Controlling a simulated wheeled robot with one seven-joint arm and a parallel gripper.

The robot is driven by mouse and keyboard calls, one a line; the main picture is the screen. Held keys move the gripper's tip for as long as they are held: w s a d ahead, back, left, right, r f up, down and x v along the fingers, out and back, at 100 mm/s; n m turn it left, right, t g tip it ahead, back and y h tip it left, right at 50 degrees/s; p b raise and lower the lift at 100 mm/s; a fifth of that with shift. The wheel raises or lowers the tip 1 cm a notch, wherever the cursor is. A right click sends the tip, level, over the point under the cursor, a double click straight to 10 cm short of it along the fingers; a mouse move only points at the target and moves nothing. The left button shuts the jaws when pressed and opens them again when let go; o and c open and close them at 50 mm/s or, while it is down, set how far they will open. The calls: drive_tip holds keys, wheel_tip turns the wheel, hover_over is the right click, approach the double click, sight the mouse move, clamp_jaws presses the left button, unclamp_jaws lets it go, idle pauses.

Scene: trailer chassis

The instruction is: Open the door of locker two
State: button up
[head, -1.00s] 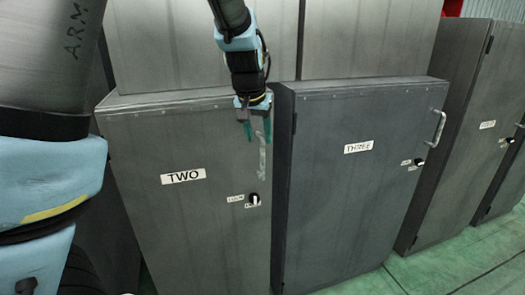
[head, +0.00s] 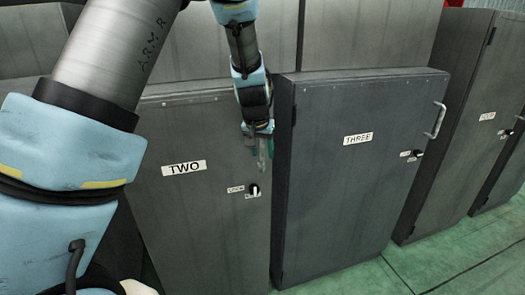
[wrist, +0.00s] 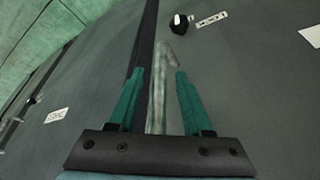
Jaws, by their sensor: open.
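Locker two (head: 200,235) is a dark grey metal cabinet whose door bears a white TWO label (head: 184,167) and looks shut. A black knob (head: 254,190) with small white labels sits on the door's right side, below the handle; the knob also shows in the wrist view (wrist: 180,25). My gripper (head: 258,150) is at the door's upper right, in front of the pale vertical handle. In the wrist view my gripper (wrist: 158,75) is open, with one green finger on each side of the handle (wrist: 158,95). I cannot tell whether either finger touches it.
Locker three (head: 340,210) stands close on the right, with its own handle (head: 436,119) and knob. A narrow dark gap separates it from locker two. More lockers stand farther right and behind. Green floor (head: 425,265) is open at the lower right.

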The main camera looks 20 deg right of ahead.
drive_tip(key=shift+c, duration=0.3)
clamp_jaws()
idle(1.0)
